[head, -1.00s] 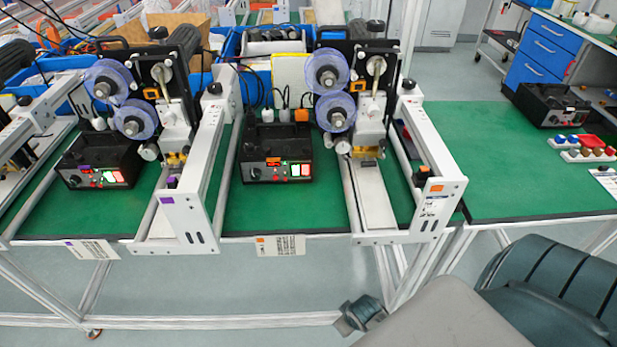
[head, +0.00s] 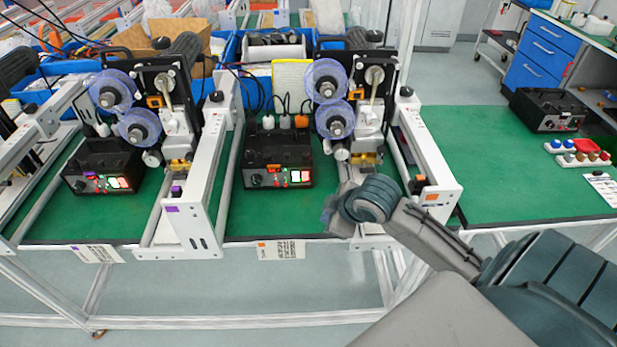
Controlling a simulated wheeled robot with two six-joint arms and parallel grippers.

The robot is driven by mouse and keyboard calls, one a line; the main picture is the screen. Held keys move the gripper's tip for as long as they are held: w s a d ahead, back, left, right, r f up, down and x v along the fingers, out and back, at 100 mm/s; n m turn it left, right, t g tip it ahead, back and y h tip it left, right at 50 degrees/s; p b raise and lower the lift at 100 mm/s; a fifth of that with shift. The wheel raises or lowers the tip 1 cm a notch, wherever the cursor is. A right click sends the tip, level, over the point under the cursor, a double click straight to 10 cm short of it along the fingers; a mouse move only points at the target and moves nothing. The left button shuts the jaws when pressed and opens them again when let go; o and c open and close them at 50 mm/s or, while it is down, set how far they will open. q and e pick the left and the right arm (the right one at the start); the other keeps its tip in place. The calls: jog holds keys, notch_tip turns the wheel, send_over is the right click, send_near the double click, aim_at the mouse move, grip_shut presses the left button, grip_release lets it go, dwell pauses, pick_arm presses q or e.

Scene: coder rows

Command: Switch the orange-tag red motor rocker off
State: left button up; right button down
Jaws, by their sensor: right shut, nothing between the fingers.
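The orange-tag control box (head: 278,150) is black and stands on the green bench, left of the middle of the head view. Its front panel carries a dark knob, small red parts and lit red-and-white rockers (head: 300,176) at its right end. Which rocker is the motor one, and how each is tipped, is too small to tell. My right gripper (head: 334,212) is shut and empty. In the picture it is right of and below the box's panel, apart from it, by the white rail of the orange-tag machine. My left gripper is out of view.
The orange-tag machine's white frame (head: 428,170) and its purple reels (head: 326,80) stand right of the box. A similar purple-tag box (head: 103,165) and machine stand left. An orange-marked card (head: 281,250) hangs at the bench edge. The green bench (head: 470,150) at right is mostly clear.

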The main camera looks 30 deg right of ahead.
aim_at(305, 177)
jog(key=w+d+r+n, duration=0.1)
jog(key=w+d+r, duration=0.1)
jog(key=w+r, duration=0.2)
jog(key=shift+w+d+r+n+t, duration=0.2)
jog(key=shift+d+r+n+t, duration=0.2)
jog(key=shift+r, duration=0.5)
jog(key=shift+f, duration=0.1)
jog(key=x, duration=0.5)
jog(key=p+x, duration=0.1)
jog(key=x, duration=0.3)
jog(key=shift+w+a+f+p, duration=0.25)
jog(key=shift+p, duration=0.05)
jog(key=shift+w+d+r+p, duration=0.15)
jog(key=shift+w+d+p, duration=0.2)
jog(key=shift+w, duration=0.2)
jog(key=shift+w+d+r+p, duration=0.2)
jog(key=shift+w+d, duration=0.15)
jog(key=shift+w, duration=0.2)
jog(key=shift+w+d+f, duration=0.1)
jog(key=shift+w+d, duration=0.35)
jog(key=shift+w, duration=0.15)
